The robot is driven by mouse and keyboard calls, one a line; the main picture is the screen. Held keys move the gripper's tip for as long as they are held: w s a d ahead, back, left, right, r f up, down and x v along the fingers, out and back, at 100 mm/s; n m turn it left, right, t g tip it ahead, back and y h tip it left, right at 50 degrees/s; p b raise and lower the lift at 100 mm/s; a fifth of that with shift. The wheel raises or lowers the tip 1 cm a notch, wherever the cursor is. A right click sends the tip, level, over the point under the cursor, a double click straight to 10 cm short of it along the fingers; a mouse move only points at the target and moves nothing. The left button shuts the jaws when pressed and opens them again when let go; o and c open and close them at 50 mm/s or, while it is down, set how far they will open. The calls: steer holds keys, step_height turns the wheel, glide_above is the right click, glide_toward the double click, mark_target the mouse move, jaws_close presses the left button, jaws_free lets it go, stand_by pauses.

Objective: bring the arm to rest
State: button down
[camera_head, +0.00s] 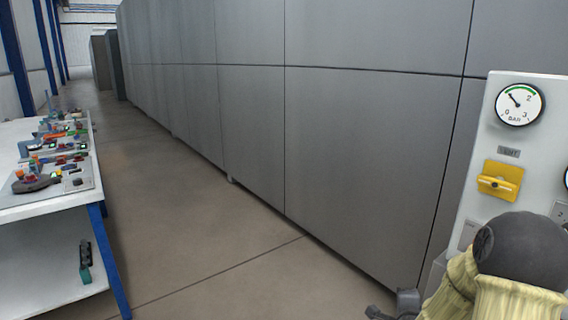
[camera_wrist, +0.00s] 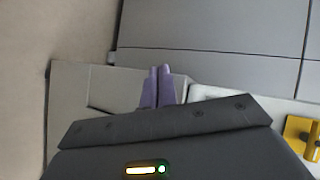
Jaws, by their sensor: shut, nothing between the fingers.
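My gripper (camera_wrist: 158,72) shows in the wrist view as two purple fingers side by side, closed together with nothing held. A grey surface lies behind the fingers, and a white panel edge is just to their right. In the head view, part of my arm (camera_head: 519,252) shows at the lower right, in front of the white control panel (camera_head: 545,110). The gripper fingers are not clear in that view.
A tall grey wall (camera_head: 250,110) runs back. A cluttered table (camera_head: 45,207) stands left. The floor between is clear.

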steer(key=s+a+n+g+y, duration=0.3)
steer(key=s+a+n+g, duration=0.3)
steer(key=a+n, duration=0.5)
steer(key=s+a+r+n+g+y, duration=0.1)
steer(key=s+a+n+g, duration=0.35)
steer(key=s+n, duration=0.7)
step_height(320, 180, up, 25)
steer(key=s+m+p, duration=0.2)
steer(key=p, duration=2.3)
steer(key=shift+a+f, duration=0.15)
steer(key=shift+a, duration=0.1)
steer(key=shift+m, duration=0.25)
